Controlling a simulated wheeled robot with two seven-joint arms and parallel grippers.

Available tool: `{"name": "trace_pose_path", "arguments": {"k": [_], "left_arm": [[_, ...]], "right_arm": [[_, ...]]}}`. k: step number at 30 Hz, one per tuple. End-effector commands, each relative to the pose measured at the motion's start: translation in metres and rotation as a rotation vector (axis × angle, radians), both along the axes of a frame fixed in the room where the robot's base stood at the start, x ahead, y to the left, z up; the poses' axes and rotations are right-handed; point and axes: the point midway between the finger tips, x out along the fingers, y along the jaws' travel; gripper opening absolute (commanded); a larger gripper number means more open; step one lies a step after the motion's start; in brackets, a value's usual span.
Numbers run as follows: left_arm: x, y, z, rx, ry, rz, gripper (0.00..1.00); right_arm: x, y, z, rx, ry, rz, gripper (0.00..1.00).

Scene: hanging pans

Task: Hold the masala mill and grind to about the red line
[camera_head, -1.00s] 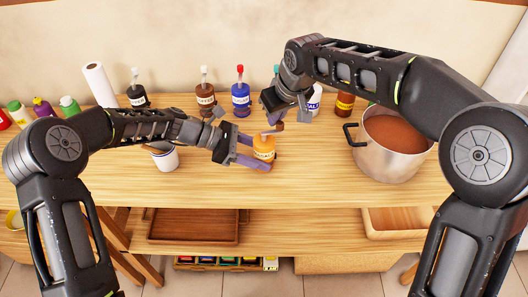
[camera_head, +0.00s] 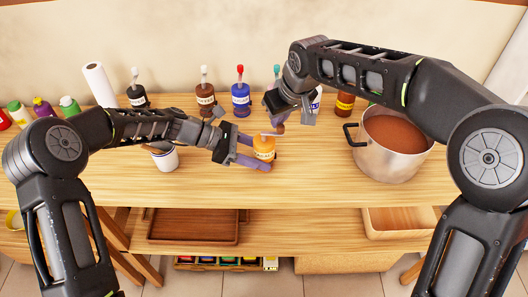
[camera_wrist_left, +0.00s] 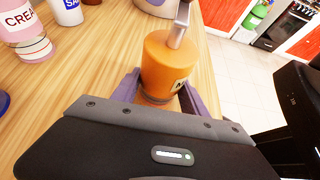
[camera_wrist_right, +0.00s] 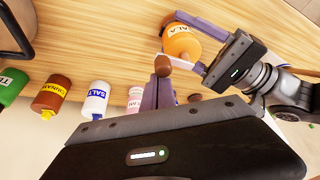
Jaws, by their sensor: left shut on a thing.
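The orange masala mill (camera_head: 264,146) stands upright near the middle of the table, with a grey crank on top. My left gripper (camera_head: 256,157) is shut on its body; the left wrist view shows the mill (camera_wrist_left: 165,65) between the fingers. The crank's brown knob (camera_wrist_right: 162,65) is right at the fingertips of my right gripper (camera_wrist_right: 160,78), above and beside the mill. Those fingers look close together, but whether they grip the knob is unclear. In the head view my right gripper (camera_head: 279,124) hides the knob. I see no red line.
A steel pot (camera_head: 385,165) of reddish-brown food stands to the right. Several bottles, including a blue one (camera_head: 240,98) and a brown one (camera_head: 206,100), line the back. A white cup (camera_head: 165,158) is left of the mill. The table front is clear.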

Motion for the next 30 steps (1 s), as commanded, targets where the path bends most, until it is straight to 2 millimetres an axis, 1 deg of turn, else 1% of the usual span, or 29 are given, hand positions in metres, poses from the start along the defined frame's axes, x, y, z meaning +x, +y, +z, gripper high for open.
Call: {"name": "trace_pose_path", "arguments": {"k": [8, 17, 30], "left_arm": [[0.0001, 0.0004, -0.0003, 0.001, 0.000, 0.001, 0.10], [0.0001, 0.0004, -0.0003, 0.001, 0.000, 0.001, 0.10], [0.0002, 0.0005, -0.0003, 0.001, 0.000, 0.001, 0.10]], "right_arm": [[-0.0009, -0.0009, 0.0000, 0.000, 0.000, 0.000, 0.00], [-0.0075, -0.0052, -0.0004, -0.001, 0.002, 0.000, 0.00], [-0.0079, -0.0056, -0.0003, -0.001, 0.001, 0.000, 0.00]]}}
